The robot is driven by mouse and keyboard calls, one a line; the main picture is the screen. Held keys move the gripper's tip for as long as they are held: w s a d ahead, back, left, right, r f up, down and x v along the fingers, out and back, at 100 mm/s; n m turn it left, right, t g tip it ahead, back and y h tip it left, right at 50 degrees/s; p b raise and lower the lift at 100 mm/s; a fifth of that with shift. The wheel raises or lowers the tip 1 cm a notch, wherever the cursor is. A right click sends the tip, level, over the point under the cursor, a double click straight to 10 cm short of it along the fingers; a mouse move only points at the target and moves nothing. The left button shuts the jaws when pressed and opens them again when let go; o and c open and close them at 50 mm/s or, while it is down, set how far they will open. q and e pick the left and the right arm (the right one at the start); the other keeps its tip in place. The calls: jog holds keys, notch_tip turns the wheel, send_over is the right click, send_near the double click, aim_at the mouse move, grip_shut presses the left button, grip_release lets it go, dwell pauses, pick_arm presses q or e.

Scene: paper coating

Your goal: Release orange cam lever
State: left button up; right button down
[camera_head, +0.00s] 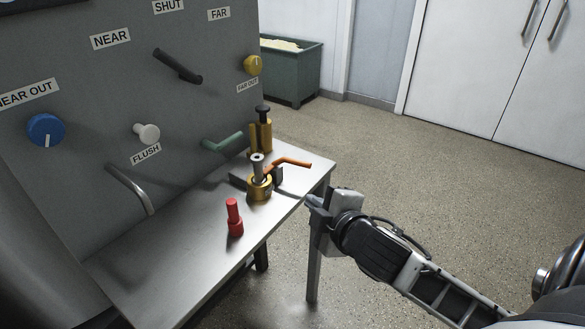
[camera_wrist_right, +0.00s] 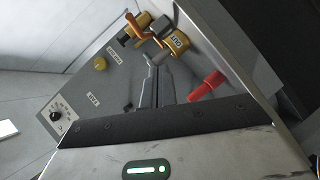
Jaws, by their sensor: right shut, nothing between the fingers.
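The orange cam lever (camera_head: 292,162) sticks out to the right from a brass coupling (camera_head: 261,188) on the metal bench. A grey cylinder (camera_head: 257,167) stands up in the coupling. The lever also shows at the top of the right wrist view (camera_wrist_right: 133,27), near the brass parts. My right gripper (camera_head: 311,201) is shut and empty. It is just off the bench's right edge, nearer the camera than the lever and apart from it. In the right wrist view its fingertips (camera_wrist_right: 157,60) point toward the coupling. My left gripper is not in view.
A red plug-like piece (camera_head: 234,217) stands on the bench (camera_head: 200,262) in front of the coupling. A brass cylinder with a black top (camera_head: 261,132) and a green handle (camera_head: 223,142) are behind it. The grey panel (camera_head: 90,90) closes off the left; open floor lies right.

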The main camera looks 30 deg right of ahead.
notch_tip(320, 180, up, 2)
jog(key=w+d+r, duration=0.1)
send_near(295, 163)
jog(key=w+a, duration=0.3)
jog(key=w, duration=0.1)
jog(key=shift+w+d+f+n+t+h, duration=0.15)
jog(key=shift+w+d+f+n, duration=0.1)
jog(key=shift+d+f, duration=0.3)
jog(key=shift+w+d+f+n+t+h, duration=0.15)
jog(key=shift+w+d+f, duration=0.15)
jog(key=shift+d, duration=0.3)
jog(key=shift+w+d+f, duration=0.25)
jog(key=shift+d+f, duration=0.05)
jog(key=shift+d, duration=0.2)
jog(key=shift+d, duration=0.1)
